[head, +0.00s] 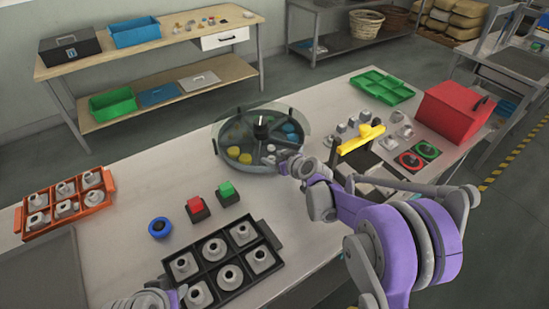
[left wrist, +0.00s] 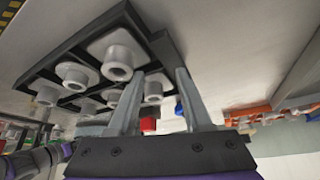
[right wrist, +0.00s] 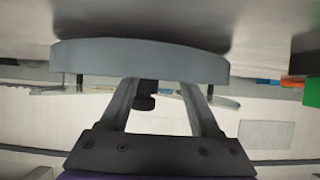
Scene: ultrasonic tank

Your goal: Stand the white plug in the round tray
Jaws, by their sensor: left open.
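The round tray (head: 233,161) is grey, divided into compartments, with a dark central knob and a clear cover raised at its back. Yellow and blue pieces lie in separate compartments. A small pale piece (head: 270,148) shows near its front right; I cannot tell whether it is the white plug. My right gripper (head: 284,161) is at the tray's front right rim. In the right wrist view its fingers (right wrist: 160,85) are apart at the tray wall (right wrist: 140,62), with no plug visible between them. My left gripper (left wrist: 157,75) is open and empty beside the black tray.
The black tray (head: 211,264) holds several pale square-based fittings. An orange tray (head: 70,222), red button (head: 196,207), green button (head: 226,192) and blue ring (head: 159,227) stand left.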

